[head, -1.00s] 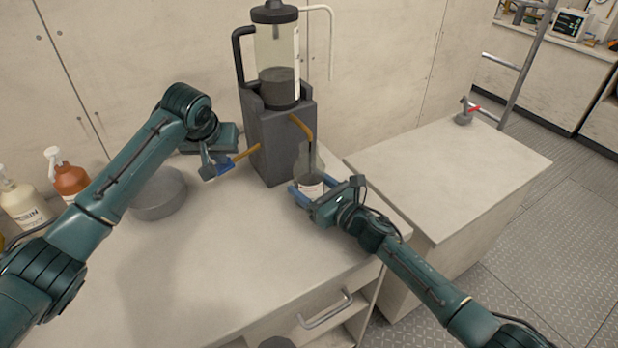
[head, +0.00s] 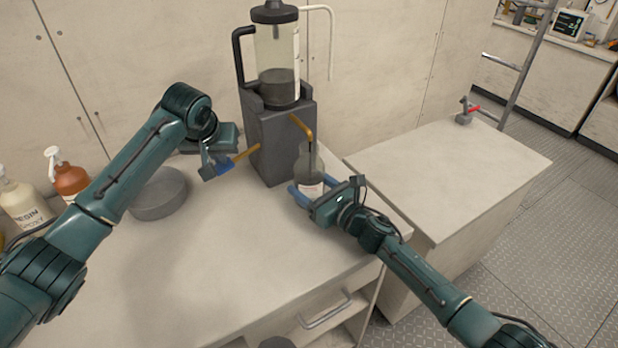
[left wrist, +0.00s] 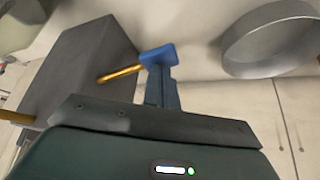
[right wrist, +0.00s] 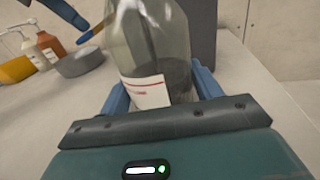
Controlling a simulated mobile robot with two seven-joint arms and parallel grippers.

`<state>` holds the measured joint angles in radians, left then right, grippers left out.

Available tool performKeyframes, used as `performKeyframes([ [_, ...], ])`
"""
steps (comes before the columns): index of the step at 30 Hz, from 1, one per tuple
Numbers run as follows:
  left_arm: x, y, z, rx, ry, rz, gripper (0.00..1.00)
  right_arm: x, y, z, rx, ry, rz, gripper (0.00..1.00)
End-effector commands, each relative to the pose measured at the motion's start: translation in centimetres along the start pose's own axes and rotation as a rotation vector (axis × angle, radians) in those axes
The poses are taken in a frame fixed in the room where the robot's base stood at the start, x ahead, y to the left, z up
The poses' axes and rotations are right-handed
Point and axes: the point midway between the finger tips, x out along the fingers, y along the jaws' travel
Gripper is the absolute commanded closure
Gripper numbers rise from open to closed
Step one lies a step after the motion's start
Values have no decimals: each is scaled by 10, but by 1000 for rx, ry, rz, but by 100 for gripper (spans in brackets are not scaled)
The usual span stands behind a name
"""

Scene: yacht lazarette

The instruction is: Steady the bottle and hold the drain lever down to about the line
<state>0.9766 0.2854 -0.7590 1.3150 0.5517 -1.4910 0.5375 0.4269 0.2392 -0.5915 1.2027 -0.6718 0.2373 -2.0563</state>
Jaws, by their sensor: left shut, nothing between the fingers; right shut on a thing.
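The clear bottle (head: 307,160) stands on the counter under the brass spout (head: 302,124). My right gripper (head: 309,190) is shut around its lower part. In the right wrist view the bottle (right wrist: 143,42) holds dark liquid behind a white label with red marks (right wrist: 148,91). A dark stream hangs from the spout into the bottle's neck.
The dispenser carries a clear tank (head: 278,60) with dark liquid in its lower part. A grey round dish (head: 158,195) and pump bottles (head: 70,178) stand at the left. The front of the counter (head: 220,265) is clear. A second cabinet (head: 450,165) stands at the right.

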Motion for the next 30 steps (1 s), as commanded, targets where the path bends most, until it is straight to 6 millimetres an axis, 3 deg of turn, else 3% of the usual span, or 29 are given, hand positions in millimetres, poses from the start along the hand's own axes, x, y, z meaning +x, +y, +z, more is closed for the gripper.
performKeyframes([
  [14,-1,0,0,0,-1,0,100,0,0,0,0,-1,0,68],
  [30,-60,0,-33,0,1,0,100,0,0,0,0,0,0,68],
])
